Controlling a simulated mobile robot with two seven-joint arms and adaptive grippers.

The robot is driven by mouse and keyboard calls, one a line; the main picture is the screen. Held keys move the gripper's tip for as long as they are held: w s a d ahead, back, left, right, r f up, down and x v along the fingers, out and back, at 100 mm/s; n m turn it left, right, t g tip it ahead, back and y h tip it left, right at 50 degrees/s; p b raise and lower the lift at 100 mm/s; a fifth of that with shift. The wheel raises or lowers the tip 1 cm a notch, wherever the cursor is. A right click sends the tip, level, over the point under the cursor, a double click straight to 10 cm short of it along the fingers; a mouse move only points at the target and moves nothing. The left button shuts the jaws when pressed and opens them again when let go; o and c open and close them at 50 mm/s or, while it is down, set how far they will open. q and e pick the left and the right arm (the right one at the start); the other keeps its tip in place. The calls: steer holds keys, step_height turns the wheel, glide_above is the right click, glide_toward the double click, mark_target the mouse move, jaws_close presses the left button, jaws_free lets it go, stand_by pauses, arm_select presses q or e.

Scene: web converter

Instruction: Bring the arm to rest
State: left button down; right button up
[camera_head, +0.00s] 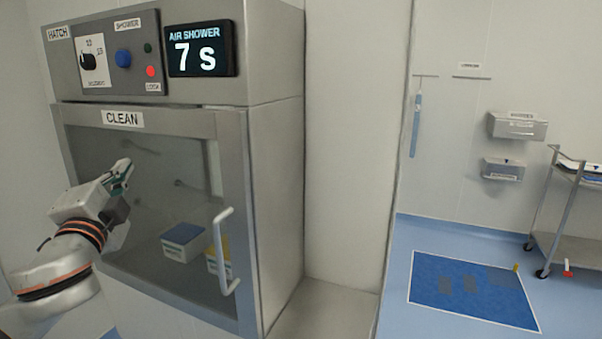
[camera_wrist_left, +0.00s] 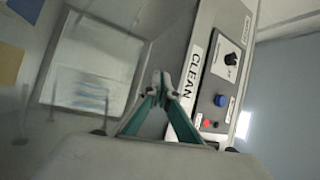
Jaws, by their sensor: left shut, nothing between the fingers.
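My left gripper (camera_head: 122,176) is in front of the glass door of the air shower hatch, at the left of the head view. Its teal fingers also show in the left wrist view (camera_wrist_left: 161,82), with the tips together and nothing between them. The hatch (camera_head: 275,150) is a steel cabinet with a glass door marked CLEAN, and the door looks shut. Its display (camera_head: 200,49) reads AIR SHOWER 7 s. My right gripper is in neither view.
Behind the glass stand a blue-lidded box (camera_head: 182,243) and a yellow-topped box (camera_head: 219,257). The door handle (camera_head: 226,251) sticks out at the door's right. A blue knob (camera_head: 123,58) is on the panel. A blue floor mat (camera_head: 470,288) and a steel cart (camera_head: 575,235) stand right.

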arm_select(q)
step_height(320, 180, down, 16)
steer(key=s+n+g, duration=0.2)
steer(key=s+g, duration=0.1)
steer(key=g, duration=0.1)
steer(key=s+a+f+n+g, duration=0.15)
steer(key=s+f+g, duration=0.35)
steer(key=s+f, duration=0.9)
steer(key=s+f+n+g, duration=0.2)
steer(key=s+f+g, duration=0.2)
steer(key=s+f, duration=1)
steer(key=w+d+f+n+t+h, duration=0.3)
steer(key=w+d+f+h, duration=0.2)
steer(key=d+f, duration=1.1)
steer(key=shift+t+h, duration=0.3)
steer(key=shift+h, duration=0.6)
steer(key=shift+w, duration=0.1)
stand_by(1.5)
